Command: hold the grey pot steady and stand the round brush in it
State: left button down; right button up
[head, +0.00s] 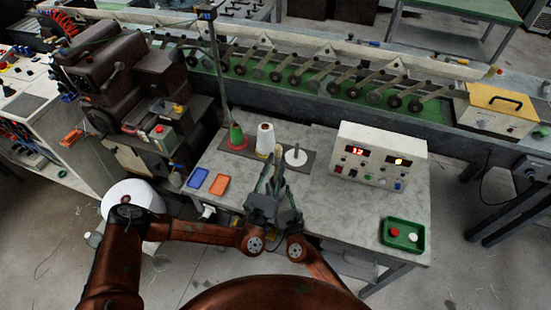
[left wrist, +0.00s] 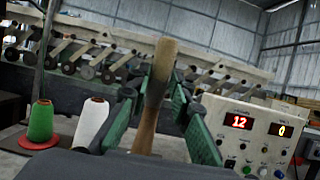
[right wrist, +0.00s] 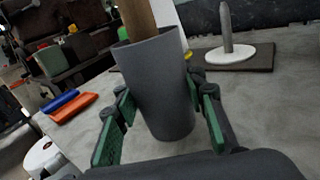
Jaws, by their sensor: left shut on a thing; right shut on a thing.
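In the left wrist view my left gripper (left wrist: 158,105) is shut on the wooden handle (left wrist: 160,70) of the round brush, which is nearly upright. In the right wrist view my right gripper (right wrist: 165,108) is shut around the grey pot (right wrist: 158,85), one finger on each side. The pot is upright, mouth up. The brush's wooden handle (right wrist: 137,15) rises from the pot's mouth; its lower part is hidden behind the near rim. I cannot tell how deep it sits.
The grey table (head: 330,210) carries a green cone (head: 237,137), a white cone (head: 265,140) and a bare spindle (head: 296,155) behind the grippers. Blue (head: 197,178) and orange (head: 219,185) trays lie left. A control box (head: 378,158) and green tray (head: 403,246) stand right.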

aim_at(276, 167)
pick_arm(q)
jog(key=shift+f, duration=1.85)
jog(key=c, duration=1.7)
grip_release()
jog(key=shift+o, duration=0.2)
jog(key=v, duration=1.2)
pick_arm(e)
jog(key=o, duration=1.2)
